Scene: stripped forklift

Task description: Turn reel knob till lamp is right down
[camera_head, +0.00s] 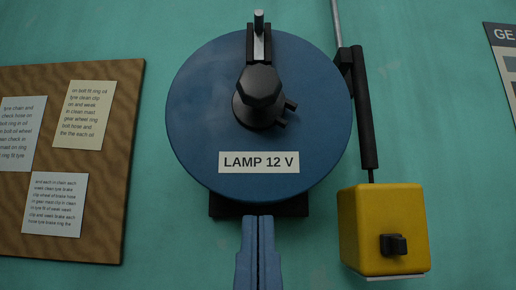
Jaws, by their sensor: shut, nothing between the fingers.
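The blue round reel (200,110) is mounted on the teal wall and carries a label reading "LAMP 12 V" (259,162). Its black faceted knob (259,87) sits at the centre on a round base with small prongs at lower right. A black bracket with a metal pin (258,40) stands above the knob. The yellow lamp box (375,225) with a black switch (393,244) hangs at the right below a black rod (364,110). My gripper (258,222) is shut and empty, pointing up just below the reel, apart from the knob.
A brown cork board (105,190) with several paper notes is on the wall at left. A dark sign (503,50) is cut off at the upper right. A black mount (292,207) shows under the reel. The wall between board and reel is clear.

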